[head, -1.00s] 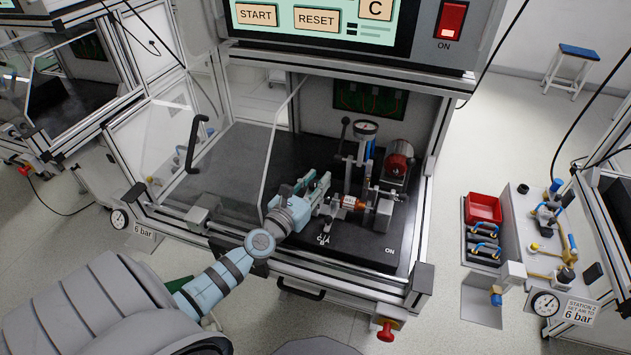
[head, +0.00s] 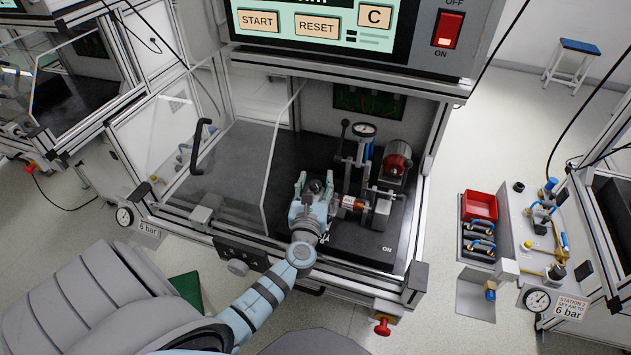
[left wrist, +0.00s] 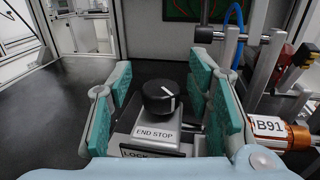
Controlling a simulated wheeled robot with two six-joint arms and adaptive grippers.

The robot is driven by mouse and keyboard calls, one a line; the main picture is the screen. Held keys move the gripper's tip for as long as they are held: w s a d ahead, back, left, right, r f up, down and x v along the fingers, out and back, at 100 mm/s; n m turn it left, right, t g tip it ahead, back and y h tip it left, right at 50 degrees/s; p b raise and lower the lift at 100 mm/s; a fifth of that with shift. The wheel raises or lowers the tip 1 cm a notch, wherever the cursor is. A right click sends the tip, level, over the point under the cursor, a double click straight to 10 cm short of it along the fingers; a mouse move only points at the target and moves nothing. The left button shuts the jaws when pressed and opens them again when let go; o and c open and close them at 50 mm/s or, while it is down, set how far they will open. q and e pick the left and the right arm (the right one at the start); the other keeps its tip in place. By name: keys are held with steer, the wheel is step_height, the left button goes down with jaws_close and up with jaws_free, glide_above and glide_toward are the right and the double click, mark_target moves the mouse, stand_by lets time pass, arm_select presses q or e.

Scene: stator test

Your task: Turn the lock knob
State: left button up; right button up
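The black lock knob (left wrist: 161,97) has a white pointer line and stands on a grey block labelled END STOP (left wrist: 157,134). A LOCK label is partly hidden below it. My left gripper (left wrist: 159,88) is open, with a teal-padded finger on each side of the knob and a visible gap on both sides. In the head view the left gripper (head: 314,177) is over the dark knob (head: 316,186) inside the test cell. My right gripper is in neither view.
Just right of the left gripper are the copper-wound stator (head: 351,203) tagged B91, the dial gauge (head: 364,129) on its stand and a red motor (head: 397,163). A clear door panel (head: 281,150) stands left of it. The black floor (left wrist: 65,95) left of the knob is clear.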

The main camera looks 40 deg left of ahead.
arm_select(q)
steer(key=v, duration=1.2)
